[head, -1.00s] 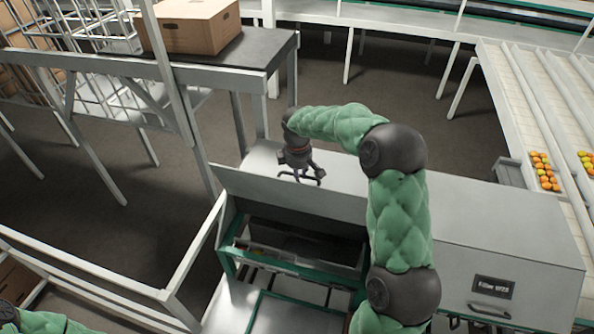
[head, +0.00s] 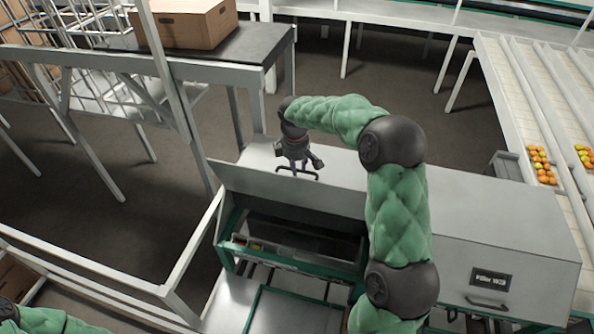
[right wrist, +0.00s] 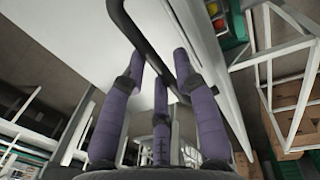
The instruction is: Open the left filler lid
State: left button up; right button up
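The left filler lid (head: 255,187) is a pale grey panel, standing raised with the green-edged filler opening (head: 300,238) exposed below it. Its dark bar handle (head: 310,178) is on the lid's upper part. My right gripper (head: 298,167) is at the handle, its fingers spread. In the right wrist view, the purple fingers of the gripper (right wrist: 160,85) stand apart and open, with the dark handle bar (right wrist: 140,35) running close by them; contact is hard to tell. My left gripper is not in view; only a piece of its green arm shows at the lower left.
A closed grey filler lid (head: 510,235) with a label and handle is at the right. A dark-topped table (head: 250,45) with a cardboard box (head: 185,22) stands behind left. A white rail frame (head: 195,250) runs at the left. Conveyor lanes (head: 520,90) carry tomatoes at the right.

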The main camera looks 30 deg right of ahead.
notch_tip(320, 180, up, 10)
jog(key=shift+s+a, duration=0.3)
jog(key=shift+a, duration=0.05)
jog(key=shift+f, duration=0.1)
jog(key=shift+f, duration=0.15)
